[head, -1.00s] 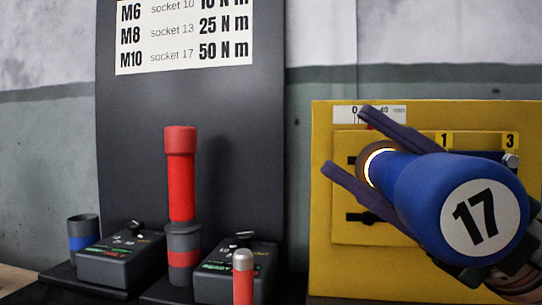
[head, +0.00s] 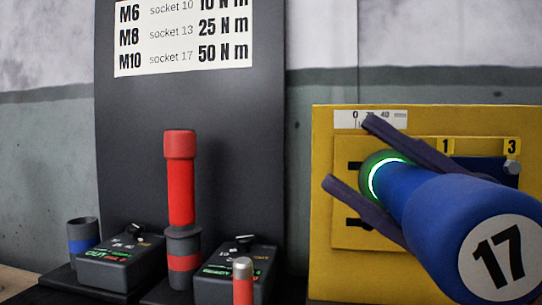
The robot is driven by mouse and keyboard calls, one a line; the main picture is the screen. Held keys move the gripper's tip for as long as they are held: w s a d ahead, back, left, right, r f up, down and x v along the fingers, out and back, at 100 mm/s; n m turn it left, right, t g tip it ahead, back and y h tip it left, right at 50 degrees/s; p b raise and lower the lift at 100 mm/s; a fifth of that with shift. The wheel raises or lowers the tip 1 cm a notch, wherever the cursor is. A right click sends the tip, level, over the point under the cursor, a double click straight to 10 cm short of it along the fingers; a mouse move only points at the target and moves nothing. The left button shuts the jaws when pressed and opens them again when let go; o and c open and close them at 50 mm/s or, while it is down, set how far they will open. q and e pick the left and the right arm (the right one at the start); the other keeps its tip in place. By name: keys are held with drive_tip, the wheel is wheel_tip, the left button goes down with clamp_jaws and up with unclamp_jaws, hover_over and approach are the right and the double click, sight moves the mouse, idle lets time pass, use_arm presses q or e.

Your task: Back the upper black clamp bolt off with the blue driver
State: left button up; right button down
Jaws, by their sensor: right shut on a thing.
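The blue driver (head: 440,215), marked 17 on its end cap, points away from me at the yellow panel (head: 322,250). A ring near its front end glows green. My right gripper's two dark fingers (head: 350,153) lie on either side of the driver and are shut on it. The upper black clamp bolt does not show; the driver's front end and the fingers cover that part of the panel. I cannot tell whether the driver is seated on the bolt. My left gripper is out of view.
Black slots (head: 357,223) and tags 1 and 3 mark the yellow panel, with a silver bolt head (head: 512,166) under tag 3. On the left, a red driver (head: 180,185) stands upright in a holder between two dark control boxes (head: 118,265) (head: 235,275). A torque chart hangs behind.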

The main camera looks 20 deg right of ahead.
sight(409, 185)
drive_tip(key=shift+s+a+r+p, duration=0.1)
drive_tip(key=shift+s+a+p, duration=0.3)
drive_tip(key=shift+s, duration=0.35)
drive_tip(key=shift+s+a+p, duration=0.2)
drive_tip(key=shift+s+a, duration=0.25)
drive_tip(key=shift+s, duration=0.25)
